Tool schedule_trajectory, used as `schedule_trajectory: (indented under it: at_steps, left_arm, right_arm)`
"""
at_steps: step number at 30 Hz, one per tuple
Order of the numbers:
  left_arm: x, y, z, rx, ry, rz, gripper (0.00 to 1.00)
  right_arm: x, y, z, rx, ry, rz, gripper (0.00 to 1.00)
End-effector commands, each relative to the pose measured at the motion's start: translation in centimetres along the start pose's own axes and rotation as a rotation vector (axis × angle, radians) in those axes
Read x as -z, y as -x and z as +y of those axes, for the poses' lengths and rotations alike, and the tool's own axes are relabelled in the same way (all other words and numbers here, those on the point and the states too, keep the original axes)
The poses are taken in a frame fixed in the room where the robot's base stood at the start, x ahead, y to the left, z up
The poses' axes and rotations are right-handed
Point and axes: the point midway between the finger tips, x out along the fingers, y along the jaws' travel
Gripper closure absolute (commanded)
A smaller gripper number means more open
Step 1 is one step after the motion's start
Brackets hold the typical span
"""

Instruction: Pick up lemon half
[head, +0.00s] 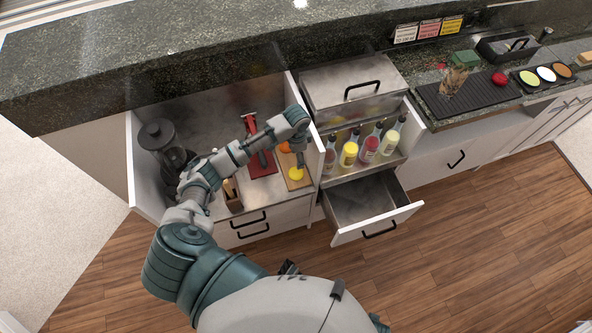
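The lemon half (296,175) is a small bright yellow piece on a wooden cutting board (303,184), on the steel counter inside the recessed bar station. My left arm reaches over this counter. My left gripper (301,164) points down at the upper right edge of the lemon half, very close to it in the picture. Its fingers are small and partly dark, so I cannot tell whether they touch the lemon half or how far they are apart. My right gripper is not in view.
An orange fruit (285,147) lies behind the lemon half. A red mat (262,163) is left of the board, and a blender (163,143) stands further left. A side panel (312,150) and several bottles (349,152) are at the right. An open drawer (366,205) juts out below them.

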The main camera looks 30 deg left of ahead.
Motion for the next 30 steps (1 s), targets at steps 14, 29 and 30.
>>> schedule_trajectory:
  at_steps: [14, 29, 30]
  left_arm:
    - [-0.2, -7.2, -0.4, -0.008, 0.001, 0.003, 0.16]
    - [0.0, -11.9, -0.2, -0.002, 0.001, 0.002, 0.16]
    - [-0.1, -11.9, -0.2, -0.003, 0.001, 0.003, 0.16]
  right_arm:
    - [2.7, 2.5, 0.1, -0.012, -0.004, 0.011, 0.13]
    - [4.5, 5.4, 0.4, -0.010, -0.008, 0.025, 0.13]
    - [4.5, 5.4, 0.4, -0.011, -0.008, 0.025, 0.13]
